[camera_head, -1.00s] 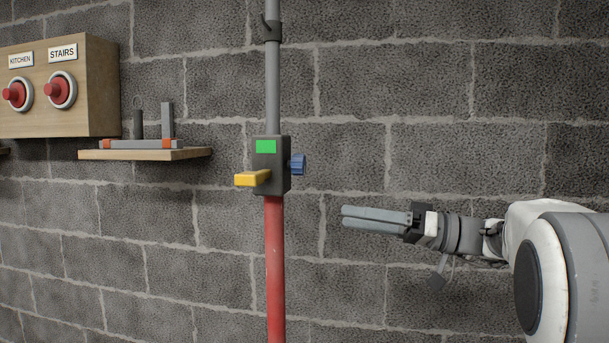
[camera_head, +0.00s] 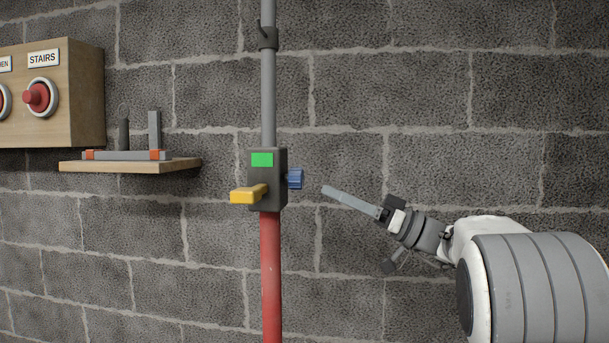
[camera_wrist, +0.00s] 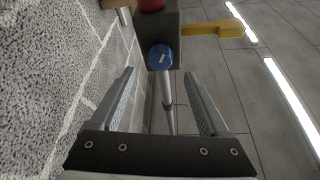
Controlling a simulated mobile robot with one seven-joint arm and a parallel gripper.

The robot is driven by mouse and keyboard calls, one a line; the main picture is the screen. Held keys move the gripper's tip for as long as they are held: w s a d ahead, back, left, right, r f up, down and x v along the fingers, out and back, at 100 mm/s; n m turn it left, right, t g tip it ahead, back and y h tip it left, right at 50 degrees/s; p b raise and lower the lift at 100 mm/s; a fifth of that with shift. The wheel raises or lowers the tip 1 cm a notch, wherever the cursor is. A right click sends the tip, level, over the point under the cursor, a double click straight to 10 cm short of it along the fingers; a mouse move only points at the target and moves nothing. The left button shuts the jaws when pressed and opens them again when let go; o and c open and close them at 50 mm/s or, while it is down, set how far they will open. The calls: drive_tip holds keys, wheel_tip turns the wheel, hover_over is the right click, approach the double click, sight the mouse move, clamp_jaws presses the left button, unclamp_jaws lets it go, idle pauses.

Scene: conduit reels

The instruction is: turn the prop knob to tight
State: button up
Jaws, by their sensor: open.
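The blue prop knob (camera_head: 295,179) sticks out from the right side of a dark box (camera_head: 279,160) on an upright pole. Nothing is between the fingers. The yellow lever also shows in the wrist view (camera_wrist: 215,29).
The pole is grey above (camera_head: 268,90) and red below (camera_head: 271,270), in front of a block wall (camera_head: 400,90). A wooden shelf (camera_head: 130,166) with small fittings and a wooden box (camera_head: 85,90) with red buttons are at left. Space around my gripper is free.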

sight(303, 180)
drive_tip(key=p+x, duration=0.1)
drive_tip(key=x, duration=0.6)
drive_tip(key=shift+f, duration=0.1)
clamp_jaws()
